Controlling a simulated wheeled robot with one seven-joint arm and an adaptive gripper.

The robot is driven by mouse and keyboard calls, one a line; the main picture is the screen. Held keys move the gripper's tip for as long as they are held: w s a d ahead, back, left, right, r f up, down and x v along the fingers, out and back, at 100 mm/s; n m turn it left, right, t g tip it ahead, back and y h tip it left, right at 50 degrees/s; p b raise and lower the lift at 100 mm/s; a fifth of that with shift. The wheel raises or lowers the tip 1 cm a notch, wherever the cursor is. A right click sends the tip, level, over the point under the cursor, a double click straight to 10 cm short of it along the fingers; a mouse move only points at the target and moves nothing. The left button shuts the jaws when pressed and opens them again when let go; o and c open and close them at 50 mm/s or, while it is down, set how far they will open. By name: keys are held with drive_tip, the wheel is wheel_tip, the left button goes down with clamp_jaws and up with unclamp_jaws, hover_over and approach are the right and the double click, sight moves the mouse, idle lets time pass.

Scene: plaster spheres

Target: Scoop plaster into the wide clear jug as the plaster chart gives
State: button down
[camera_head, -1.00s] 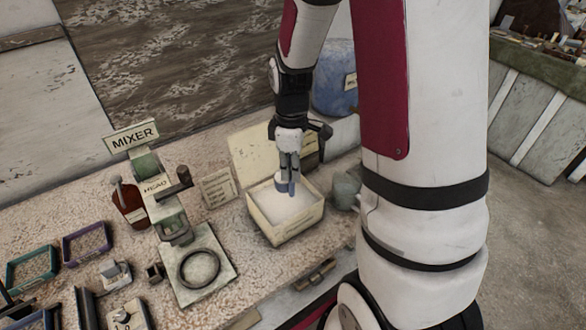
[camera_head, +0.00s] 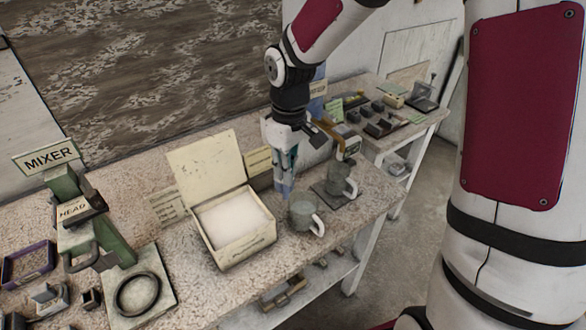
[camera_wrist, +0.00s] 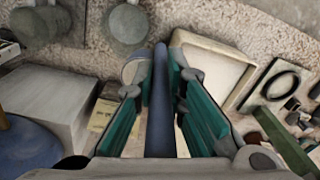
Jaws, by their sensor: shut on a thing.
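My gripper (camera_head: 283,188) is shut on the blue handle of a scoop (camera_wrist: 160,105), right of the plaster box and just behind the nearer jug. A pale round part, which looks like the scoop's bowl, shows beside the handle in the wrist view; its contents are unclear. The open box (camera_head: 240,254) holds white plaster (camera_head: 230,217). A clear greyish jug (camera_head: 302,213) with a white handle stands on the bench. Another clear jug (camera_head: 341,179) stands on a dark plate (camera_head: 323,190) behind it. Small cards (camera_head: 165,207) stand by the box; their writing is unreadable.
The mixer (camera_head: 80,220) and a ring on a plate (camera_head: 140,292) are at the left. A second table with small items (camera_head: 385,118) is at the back right. The bench edge runs close in front of the box and nearer jug.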

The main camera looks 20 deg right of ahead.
sight(289, 191)
drive_tip(key=shift+s+d+f+t+y+p, duration=0.15)
drive_tip(key=shift+d+f+y+p, duration=0.4)
drive_tip(key=shift+y+p, duration=0.4)
drive_tip(key=shift+s+d+f+t+y+p, duration=0.15)
drive_tip(key=shift+d+f+y+p, duration=0.35)
drive_tip(key=shift+y+p, duration=0.4)
wheel_tip(289, 191, down, 6)
drive_tip(key=d+t+y+b, duration=0.1)
drive_tip(key=d+y, duration=0.2)
drive_tip(key=y, duration=0.3)
drive_tip(key=shift+s+b, duration=0.15)
drive_tip(key=shift+b, duration=0.2)
drive_tip(key=shift+r, duration=0.1)
drive_tip(key=shift+s+d+f+t+y, duration=0.15)
drive_tip(key=shift+d+y, duration=0.1)
drive_tip(key=shift+y, duration=0.25)
drive_tip(key=shift+w+d+f+t+y, duration=0.15)
drive_tip(key=shift+d+y, duration=0.1)
drive_tip(key=shift+y, duration=0.2)
drive_tip(key=shift+s, duration=0.1)
drive_tip(key=shift+d+f+y+b, duration=0.25)
drive_tip(key=shift+d+y+b, duration=0.1)
drive_tip(key=shift+y, duration=0.55)
